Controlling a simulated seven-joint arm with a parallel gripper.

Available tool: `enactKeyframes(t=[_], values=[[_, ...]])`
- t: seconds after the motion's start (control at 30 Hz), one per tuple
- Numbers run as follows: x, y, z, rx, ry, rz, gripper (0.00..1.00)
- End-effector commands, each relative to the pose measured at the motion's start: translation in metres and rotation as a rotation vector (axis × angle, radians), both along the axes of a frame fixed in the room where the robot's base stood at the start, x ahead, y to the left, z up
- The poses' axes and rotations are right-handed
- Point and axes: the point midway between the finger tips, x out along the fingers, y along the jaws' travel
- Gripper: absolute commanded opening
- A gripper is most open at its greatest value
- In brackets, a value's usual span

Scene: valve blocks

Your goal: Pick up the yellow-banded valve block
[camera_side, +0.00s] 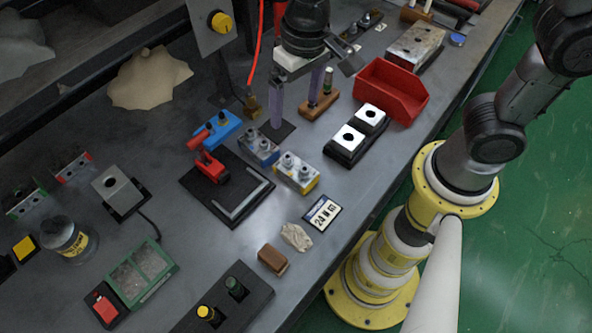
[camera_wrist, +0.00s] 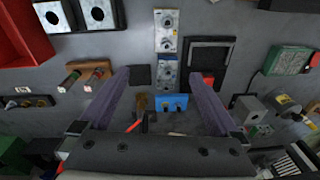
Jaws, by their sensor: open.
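The yellow-banded valve block (camera_side: 297,173) is a grey block with round fittings on top and yellow along its lower side. It sits on the bench, right of the black fixture plate; in the wrist view it is the upper grey block (camera_wrist: 166,30). A similar blue-banded block (camera_side: 260,147) sits just beyond it, also in the wrist view (camera_wrist: 168,74). My gripper (camera_side: 296,108) is open, with its two purple fingers pointing down, up-picture from both blocks. In the wrist view its fingers (camera_wrist: 158,76) are spread wide with nothing held between them.
A red clamp (camera_side: 210,168) stands on the black plate beside the blocks, with a blue fixture (camera_side: 216,129) behind. A red bin (camera_side: 391,90), a black two-hole holder (camera_side: 357,137) and a wooden stand (camera_side: 318,105) lie to the right.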

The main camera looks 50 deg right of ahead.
Motion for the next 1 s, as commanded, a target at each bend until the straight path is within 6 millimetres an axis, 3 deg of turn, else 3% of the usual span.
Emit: enactKeyframes(t=[0.1, 0.2, 0.37, 0.6, 1.0], values=[[-0.011, 0.020, -0.025, -0.036, 0.063, 0.070, 0.97], [-0.017, 0.026, -0.033, -0.047, 0.080, 0.096, 0.97], [-0.018, 0.026, -0.053, -0.048, 0.082, 0.100, 0.97], [-0.018, 0.025, -0.097, -0.048, 0.081, 0.099, 0.97], [-0.018, 0.022, -0.133, -0.048, 0.081, 0.098, 0.97]])
